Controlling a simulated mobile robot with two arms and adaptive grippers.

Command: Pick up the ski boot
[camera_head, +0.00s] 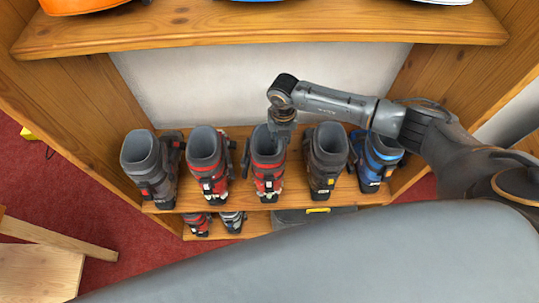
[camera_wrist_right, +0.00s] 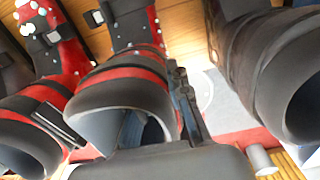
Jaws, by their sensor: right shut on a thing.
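Several ski boots stand upright in a row on the wooden shelf. The middle boot, red and black (camera_head: 268,175), is under my right gripper (camera_head: 282,118). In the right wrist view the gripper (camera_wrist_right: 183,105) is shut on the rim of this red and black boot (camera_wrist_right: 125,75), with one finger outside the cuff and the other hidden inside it. The boot appears to rest on the shelf still. My left gripper is not in view.
A grey boot (camera_head: 150,168) and another red boot (camera_head: 209,165) stand to the left; a dark brown boot (camera_head: 325,160) and a blue boot (camera_head: 376,160) stand to the right, close by. An upper shelf (camera_head: 260,25) overhangs. More boots (camera_head: 197,223) sit below.

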